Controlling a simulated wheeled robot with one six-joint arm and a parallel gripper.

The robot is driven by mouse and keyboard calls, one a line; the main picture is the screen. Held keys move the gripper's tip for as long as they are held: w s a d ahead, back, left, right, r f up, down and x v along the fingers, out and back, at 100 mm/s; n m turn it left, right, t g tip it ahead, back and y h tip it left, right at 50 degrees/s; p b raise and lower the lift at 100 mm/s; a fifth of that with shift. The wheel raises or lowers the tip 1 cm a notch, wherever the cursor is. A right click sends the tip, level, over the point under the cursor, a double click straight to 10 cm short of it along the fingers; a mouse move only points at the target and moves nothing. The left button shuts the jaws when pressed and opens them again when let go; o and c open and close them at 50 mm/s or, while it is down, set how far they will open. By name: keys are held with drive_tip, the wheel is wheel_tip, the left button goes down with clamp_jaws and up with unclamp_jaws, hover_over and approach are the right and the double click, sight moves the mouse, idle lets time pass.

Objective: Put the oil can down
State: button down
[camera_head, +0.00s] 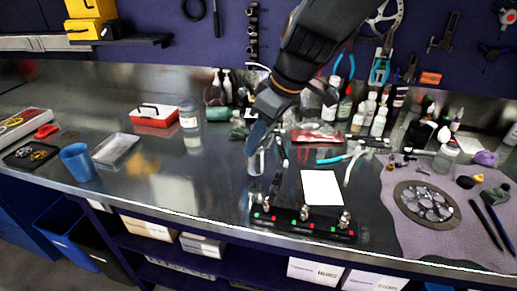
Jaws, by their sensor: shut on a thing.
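My gripper (259,142) reaches down from the top middle over the steel bench and is shut on a small pale grey can (256,162), which looks like the oil can. The can hangs upright below the dark fingers, which hide its upper part. Whether its base touches the bench is hard to tell.
A black device with knobs (303,223) and a white sheet (321,188) lie in front. Bottles (379,122) and pliers (343,157) are to the right, beside a grey mat (395,222). A blue cup (78,162) and a metal tray (116,150) stand left. The bench left of the gripper is largely clear.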

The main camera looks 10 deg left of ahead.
sight(258, 150)
drive_tip(key=shift+f, duration=1.55)
drive_tip(key=shift+f, duration=0.15)
drive_tip(key=c, duration=1.2)
unclamp_jaws()
drive_tip(key=shift+r, duration=0.3)
drive_tip(key=b+v, duration=0.1)
drive_tip(key=v, duration=1)
drive_tip(key=shift+d+r+b, duration=0.25)
drive_tip(key=shift+r+b, duration=0.05)
drive_tip(key=shift+b, duration=0.1)
drive_tip(key=shift+s, duration=0.1)
